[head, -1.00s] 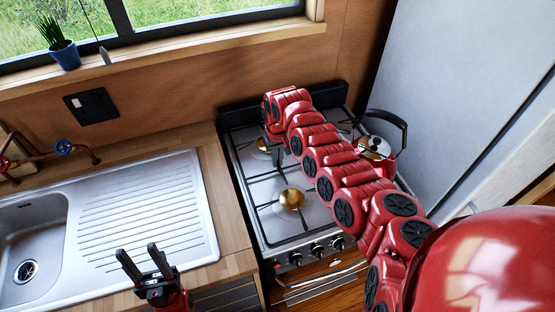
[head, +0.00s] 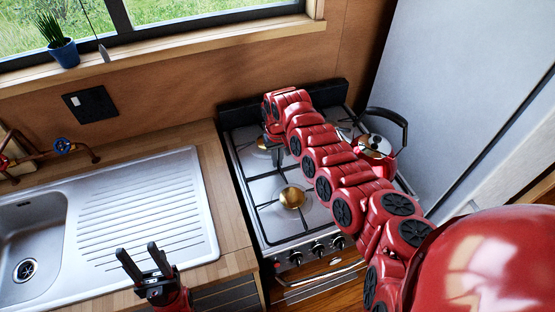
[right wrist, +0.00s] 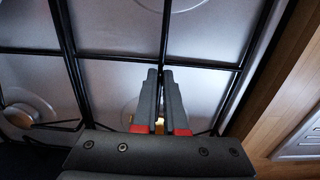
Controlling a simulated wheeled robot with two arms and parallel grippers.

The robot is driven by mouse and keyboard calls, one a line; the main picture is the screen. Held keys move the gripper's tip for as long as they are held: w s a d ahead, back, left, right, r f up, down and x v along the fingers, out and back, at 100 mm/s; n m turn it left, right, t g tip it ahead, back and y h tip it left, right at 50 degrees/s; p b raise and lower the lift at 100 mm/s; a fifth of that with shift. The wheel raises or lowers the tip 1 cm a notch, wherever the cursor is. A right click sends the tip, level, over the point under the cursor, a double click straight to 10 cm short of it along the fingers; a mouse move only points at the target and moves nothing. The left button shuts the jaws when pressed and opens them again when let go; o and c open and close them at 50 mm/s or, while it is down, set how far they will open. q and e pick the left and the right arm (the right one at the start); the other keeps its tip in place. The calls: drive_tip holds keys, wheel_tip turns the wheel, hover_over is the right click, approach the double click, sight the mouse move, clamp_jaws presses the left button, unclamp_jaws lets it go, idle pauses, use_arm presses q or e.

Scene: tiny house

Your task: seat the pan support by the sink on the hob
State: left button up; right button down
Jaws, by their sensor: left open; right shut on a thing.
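The pan support is a black wire grid (head: 268,204) over the left part of the steel hob (head: 307,226), around the brass front-left burner (head: 291,197). Its dark bars (right wrist: 110,53) cross the right wrist view above the hob's metal top. My right gripper (right wrist: 160,73) is shut on one bar; in the head view it points down at the hob's left rear, largely hidden by my arm. I cannot tell whether the grid rests fully on the hob or sits slightly above it.
A red kettle (head: 375,150) with a black handle stands on the hob's right side, close behind my right arm. The sink (head: 30,240) and its ribbed drainer (head: 145,210) lie left and are bare. A wooden counter strip (head: 232,210) separates drainer and hob.

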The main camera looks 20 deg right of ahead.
idle(0.4)
drive_tip(key=c, duration=0.9)
unclamp_jaws()
